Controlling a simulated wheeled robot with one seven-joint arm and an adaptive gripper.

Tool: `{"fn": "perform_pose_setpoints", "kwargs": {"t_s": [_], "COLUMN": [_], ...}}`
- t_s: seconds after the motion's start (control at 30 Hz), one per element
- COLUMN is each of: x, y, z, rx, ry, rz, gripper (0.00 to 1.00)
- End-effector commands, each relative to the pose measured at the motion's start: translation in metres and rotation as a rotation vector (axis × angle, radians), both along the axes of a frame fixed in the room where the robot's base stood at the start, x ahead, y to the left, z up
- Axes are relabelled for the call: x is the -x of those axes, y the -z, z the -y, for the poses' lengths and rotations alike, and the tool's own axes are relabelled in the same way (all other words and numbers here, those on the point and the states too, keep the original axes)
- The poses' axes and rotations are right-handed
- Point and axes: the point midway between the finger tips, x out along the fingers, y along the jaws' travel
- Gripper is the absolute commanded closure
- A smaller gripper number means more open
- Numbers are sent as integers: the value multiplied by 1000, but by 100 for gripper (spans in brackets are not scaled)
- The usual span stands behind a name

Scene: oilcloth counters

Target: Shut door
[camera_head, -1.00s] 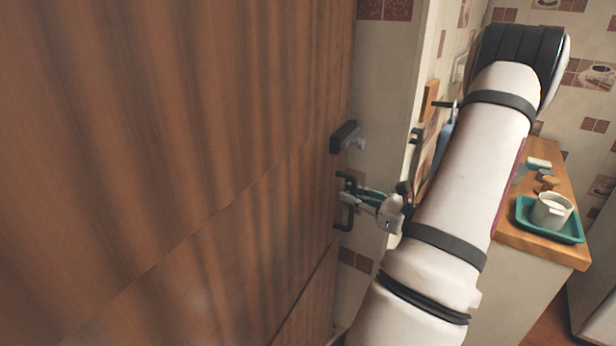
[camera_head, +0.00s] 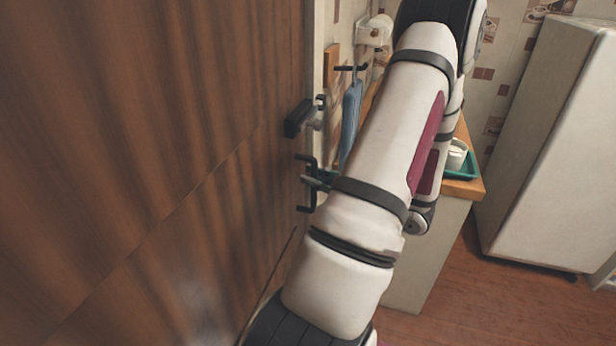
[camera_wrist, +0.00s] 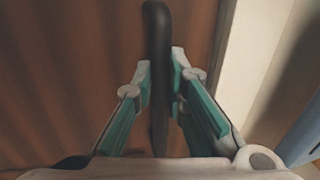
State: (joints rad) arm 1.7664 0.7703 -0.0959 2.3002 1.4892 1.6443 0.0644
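The brown wooden door (camera_head: 130,150) fills the left half of the head view; its free edge runs down beside a pale wall edge. A dark lever (camera_head: 298,118) sits near that edge, with a dark bracket-shaped handle (camera_head: 304,205) below it. My gripper (camera_head: 313,181) is at this handle, partly hidden by my forearm. In the wrist view, the green-padded fingers of my gripper (camera_wrist: 162,82) lie on both sides of the dark upright handle bar (camera_wrist: 157,30), seemingly touching it.
A blue item (camera_head: 350,120) hangs on the wall just past the door edge. A wooden-topped counter (camera_head: 468,188) bears a green tray (camera_head: 470,168) with a white cup (camera_head: 456,155). A white cabinet (camera_head: 550,140) stands at right. Wooden floor (camera_head: 450,300) between them is clear.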

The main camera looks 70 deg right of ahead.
Motion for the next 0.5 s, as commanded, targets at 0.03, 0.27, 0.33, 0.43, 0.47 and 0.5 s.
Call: {"fn": "perform_pose_setpoints", "kwargs": {"t_s": [0.03,0.27,0.33,0.43,0.47,0.5], "x": [-2,-1,-1,2,3,7], "y": [-1,0,0,0,0,0], "z": [-3,-2,-2,-2,-2,-3], "rx": [-3,-3,-2,-2,-2,-2], "ry": [-9,-5,-4,-3,-2,-2], "rz": [6,2,1,0,0,-1], "gripper": [77,67,67,67,67,67]}}
